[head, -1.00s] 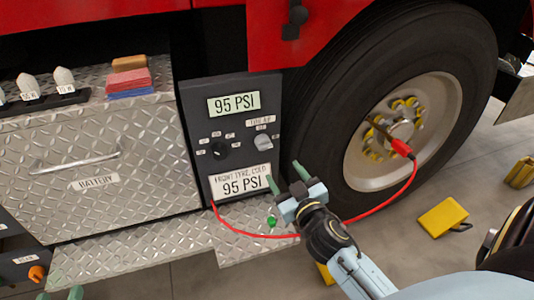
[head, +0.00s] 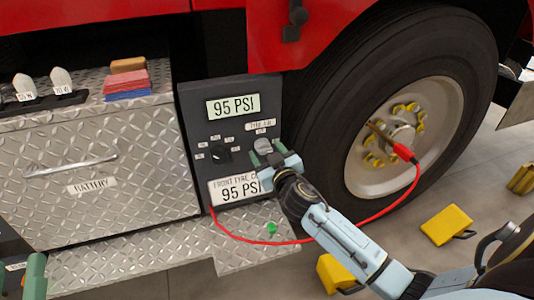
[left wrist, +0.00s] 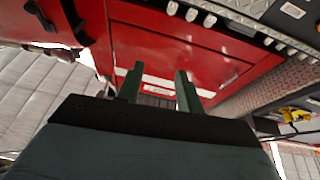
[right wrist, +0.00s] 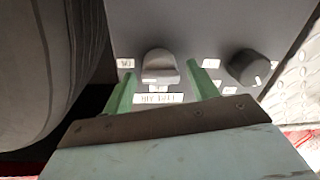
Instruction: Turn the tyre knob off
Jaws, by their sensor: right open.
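The grey tyre knob (head: 263,147) is on the dark pump panel (head: 197,102), below the label "TYRE AIR" (head: 261,125). In the right wrist view the knob (right wrist: 160,64) appears between the fingertips of my right gripper (right wrist: 161,74), with room on both sides. My right gripper (head: 266,153) is open in front of the knob and partly covers its lower part. I cannot tell how far the fingertips are from the panel. My left gripper (left wrist: 158,74) is open and empty; one green finger shows at the head view's lower left.
A black knob (head: 219,154) is left of the grey one. A red hose (head: 345,232) runs from the panel to the wheel (head: 443,112). Yellow chocks (head: 446,225) lie on the floor. A diamond-plate step (head: 150,243) is below.

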